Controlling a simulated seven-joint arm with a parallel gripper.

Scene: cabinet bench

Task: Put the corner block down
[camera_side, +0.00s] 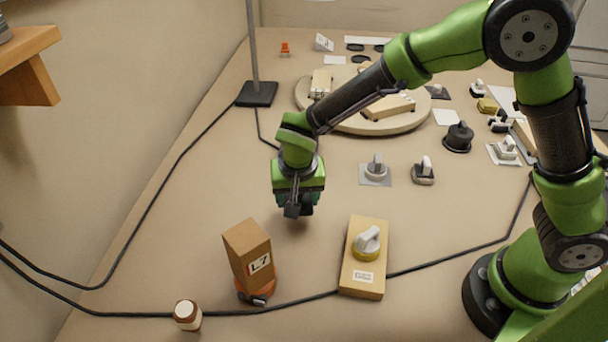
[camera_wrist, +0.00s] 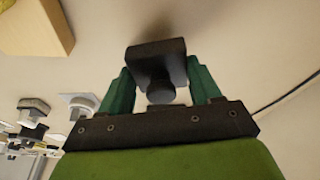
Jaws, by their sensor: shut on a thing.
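My gripper (camera_side: 299,207) points down over the bare middle of the bench. It is shut on a dark block, taken to be the corner block (camera_side: 292,211), and mostly hidden by the gripper in the side view. In the wrist view the block (camera_wrist: 155,55) shows as a dark squarish plate with a round knob. The green fingers of my gripper (camera_wrist: 160,88) stand on either side of the knob. The block is low over the bench (camera_side: 210,190); I cannot tell whether it touches the surface.
A brown block marked L7 (camera_side: 248,254) stands upright in front of my gripper. A tan box with a white knob (camera_side: 364,258) lies to its right. A small brown-and-white bottle (camera_side: 187,315) is nearer. A round board (camera_side: 420,124) is behind. Black cables cross the bench.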

